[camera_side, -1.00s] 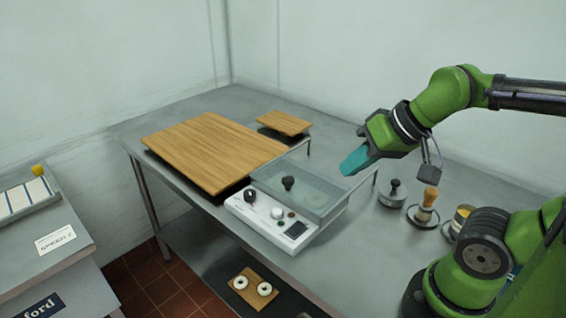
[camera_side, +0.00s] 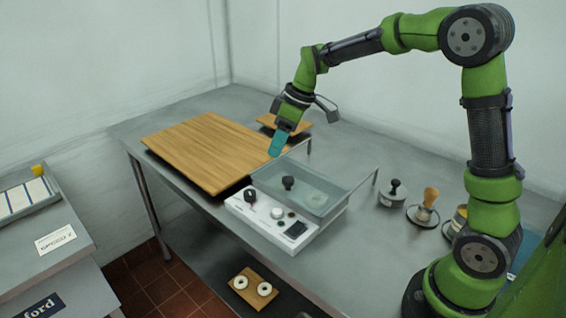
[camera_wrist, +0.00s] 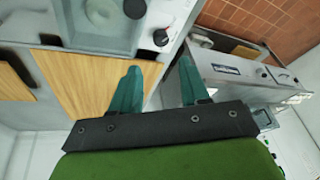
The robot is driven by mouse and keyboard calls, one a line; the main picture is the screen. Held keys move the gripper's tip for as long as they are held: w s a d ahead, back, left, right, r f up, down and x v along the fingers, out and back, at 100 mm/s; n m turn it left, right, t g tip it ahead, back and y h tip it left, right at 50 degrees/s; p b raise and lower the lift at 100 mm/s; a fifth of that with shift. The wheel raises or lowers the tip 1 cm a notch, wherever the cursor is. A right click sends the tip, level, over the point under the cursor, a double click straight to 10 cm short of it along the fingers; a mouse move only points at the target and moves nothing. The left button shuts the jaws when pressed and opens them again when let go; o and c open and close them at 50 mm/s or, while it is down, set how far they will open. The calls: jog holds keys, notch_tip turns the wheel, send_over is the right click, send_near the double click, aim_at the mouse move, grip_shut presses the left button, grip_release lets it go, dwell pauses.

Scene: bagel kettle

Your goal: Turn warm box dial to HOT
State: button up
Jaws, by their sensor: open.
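The warm box (camera_side: 322,205) stands on the steel table, with a clear lid and a white control panel (camera_side: 262,224) along its front. A black dial (camera_side: 250,196) sits at the panel's left end, beside a pale round knob (camera_side: 278,213). In the wrist view the black dial (camera_wrist: 160,38) is at the top centre. The dial's setting is too small to read. My gripper (camera_side: 276,146) is open and empty, with teal fingers, above the right edge of the large wooden board. In the wrist view its fingers (camera_wrist: 158,85) are apart, with nothing between them.
A black knob (camera_side: 288,183) stands on the box's lid. The large wooden board (camera_side: 205,150) lies left of the box and a small board (camera_side: 295,123) behind. Tools, including a wooden-handled brush (camera_side: 428,199), stand to the right. White rings lie on a lower-shelf board (camera_side: 253,292).

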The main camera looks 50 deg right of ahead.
jog(key=w+r+n, duration=0.1)
jog(key=n, duration=0.2)
send_near(250, 192)
jog(key=x, duration=0.8)
jog(key=shift+w+a+f, duration=0.1)
jog(key=shift+f, duration=0.25)
jog(key=c, duration=0.7)
jog(key=shift+c, duration=0.2)
